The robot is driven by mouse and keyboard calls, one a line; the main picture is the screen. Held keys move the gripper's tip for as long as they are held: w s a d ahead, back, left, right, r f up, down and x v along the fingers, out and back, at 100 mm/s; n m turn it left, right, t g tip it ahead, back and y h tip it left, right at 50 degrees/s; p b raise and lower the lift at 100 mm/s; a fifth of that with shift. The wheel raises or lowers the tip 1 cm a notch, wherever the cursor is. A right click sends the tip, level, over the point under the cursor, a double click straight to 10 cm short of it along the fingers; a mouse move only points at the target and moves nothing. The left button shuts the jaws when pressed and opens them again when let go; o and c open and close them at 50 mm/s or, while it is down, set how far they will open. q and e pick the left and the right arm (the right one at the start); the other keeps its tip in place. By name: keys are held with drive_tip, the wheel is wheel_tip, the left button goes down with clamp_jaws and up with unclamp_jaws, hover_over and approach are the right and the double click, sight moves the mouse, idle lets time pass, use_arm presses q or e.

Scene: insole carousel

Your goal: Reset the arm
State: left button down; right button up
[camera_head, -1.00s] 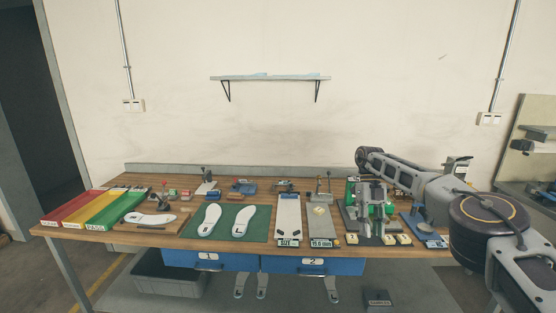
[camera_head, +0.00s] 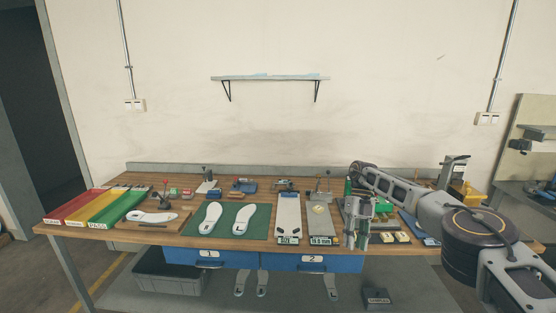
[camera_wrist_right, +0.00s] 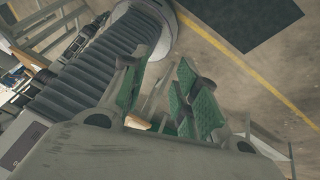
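My right arm enters from the right in the head view, and its gripper (camera_head: 357,240) hangs at the front edge of the workbench (camera_head: 215,246), fingers down, right of the 10.0 mm plate (camera_head: 319,222). In the right wrist view, the green finger pads (camera_wrist_right: 163,97) stand apart with nothing visible between them. The gripper is open and empty. My left arm and gripper are not in view.
A green mat (camera_head: 224,232) bears two white insoles (camera_head: 241,220). Red, yellow and green trays (camera_head: 120,208) stand at the left. Small blocks (camera_head: 394,238) lie right of my gripper. Blue drawers (camera_head: 230,262) and a grey bin (camera_head: 170,277) are below.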

drive_tip(key=s+a+f+m+t+y, duration=0.2)
drive_tip(key=a+f+m+t+y, duration=0.25)
drive_tip(key=a+f+y, duration=1.25)
drive_tip(key=s+a+f+m+t+h, duration=0.1)
drive_tip(key=a+f+m+t+h, duration=0.3)
drive_tip(key=f, duration=0.5)
drive_tip(key=a+f+m+t+h, duration=0.15)
drive_tip(key=f+m+t, duration=0.25)
drive_tip(key=f+m, duration=0.4)
drive_tip(key=s+d+f+m+t+h, duration=0.1)
drive_tip(key=s+d+f+m+h, duration=0.5)
drive_tip(key=s+f, duration=0.5)
drive_tip(key=s+d+f+m+t+h, duration=0.1)
drive_tip(key=s+d+f+m+h, duration=0.2)
drive_tip(key=s+d+f+m, duration=0.8)
drive_tip(key=s+d+f+g+h, duration=0.1)
drive_tip(key=s+f, duration=0.4)
drive_tip(key=s, duration=0.6)
drive_tip(key=s+d+f+m+g+h, duration=0.1)
drive_tip(key=s+d+f+g, duration=0.3)
drive_tip(key=s, duration=0.7)
drive_tip(key=s+d+f+m+g+h, duration=0.1)
drive_tip(key=s+f, duration=0.5)
drive_tip(key=s, duration=0.6)
drive_tip(key=shift+d+f+g+h, duration=0.35)
drive_tip(key=shift+d+g+h, duration=0.5)
drive_tip(key=shift+d, duration=0.2)
